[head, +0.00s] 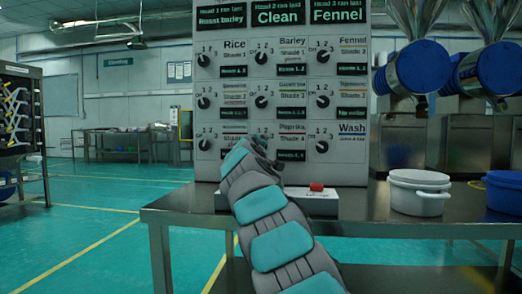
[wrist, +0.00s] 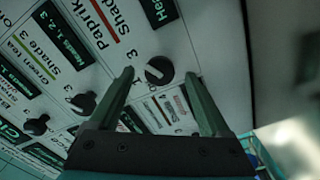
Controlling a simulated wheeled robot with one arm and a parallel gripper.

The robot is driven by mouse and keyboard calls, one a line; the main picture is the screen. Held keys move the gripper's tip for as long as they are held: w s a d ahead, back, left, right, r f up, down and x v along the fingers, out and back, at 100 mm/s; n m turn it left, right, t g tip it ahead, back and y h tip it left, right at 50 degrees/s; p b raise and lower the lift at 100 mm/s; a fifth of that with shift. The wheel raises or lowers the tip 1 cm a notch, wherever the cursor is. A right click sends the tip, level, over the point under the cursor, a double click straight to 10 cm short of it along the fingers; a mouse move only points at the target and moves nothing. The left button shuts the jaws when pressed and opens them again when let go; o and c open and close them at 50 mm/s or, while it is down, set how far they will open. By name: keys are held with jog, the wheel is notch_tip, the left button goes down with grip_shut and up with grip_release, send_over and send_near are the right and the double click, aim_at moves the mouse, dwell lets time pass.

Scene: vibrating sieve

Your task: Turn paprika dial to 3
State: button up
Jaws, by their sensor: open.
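The Paprika dial (wrist: 159,70) is a round black knob on the white panel. In the wrist view it sits between the two fingers of my gripper (wrist: 159,76), close to the left finger. My gripper is open, with a gap on the right of the knob; I cannot tell whether the left finger touches it. The Paprika label (wrist: 101,18) is beside it, partly cut off. A 3 shows by the knob, but its exact setting is unclear. In the head view my gripper (head: 262,148) hides this dial below the Paprika label (head: 292,127).
Other black dials surround it on the panel (head: 281,100), including the Wash dial (head: 321,147) to the right. A red button (head: 316,187) is on a white box below. A white pot (head: 419,192) and a blue pot (head: 505,192) stand on the table at right.

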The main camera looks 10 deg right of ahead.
jog(key=v, duration=0.6)
dwell(0.3)
jog(key=shift+d, duration=0.1)
